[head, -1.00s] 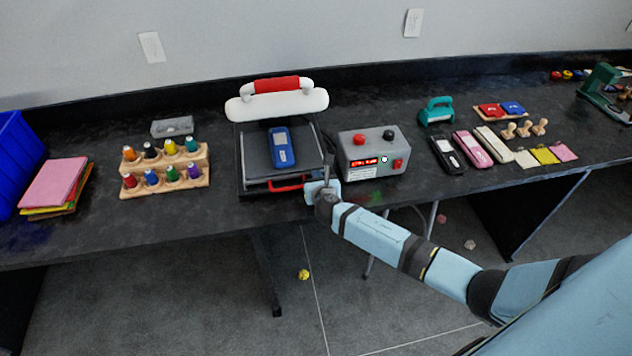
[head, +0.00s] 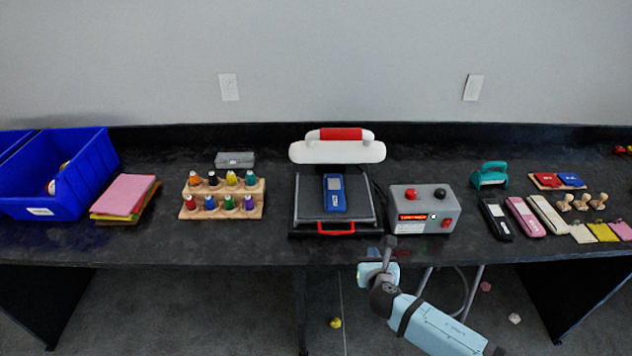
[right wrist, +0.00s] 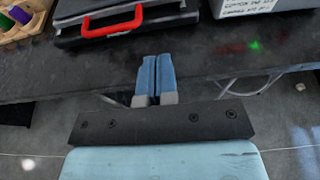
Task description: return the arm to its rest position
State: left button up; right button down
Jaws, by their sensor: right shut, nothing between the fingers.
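My right gripper (head: 388,248) is at the table's front edge, in front of the heat press and the grey control box. In the right wrist view its two blue fingers (right wrist: 156,78) are together with nothing between them. The arm reaches in from the lower right. My left gripper is in no view.
The black table (head: 130,248) carries a heat press (head: 376,208) with a blue device (head: 335,194), a control box (head: 425,222), a rack of bottles (head: 222,212), a blue bin (head: 85,200) and colored sheets (head: 125,194). Several cases and stamps stand right. Space below the table's front edge is open.

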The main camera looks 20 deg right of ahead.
jog(key=s+a+m+g+y+p, duration=0.1)
jog(key=s+a+m, duration=0.4)
jog(key=s+m, duration=0.7)
jog(key=s+a+m+g+y+p, duration=0.2)
jog(key=s+a+m+y, duration=0.4)
jog(key=s+m, duration=0.7)
jog(key=m+p, duration=0.1)
jog(key=m, duration=0.3)
jog(key=shift+r+m+p, duration=0.2)
jog(key=shift+m+p, duration=0.2)
jog(key=shift+s+a, duration=0.1)
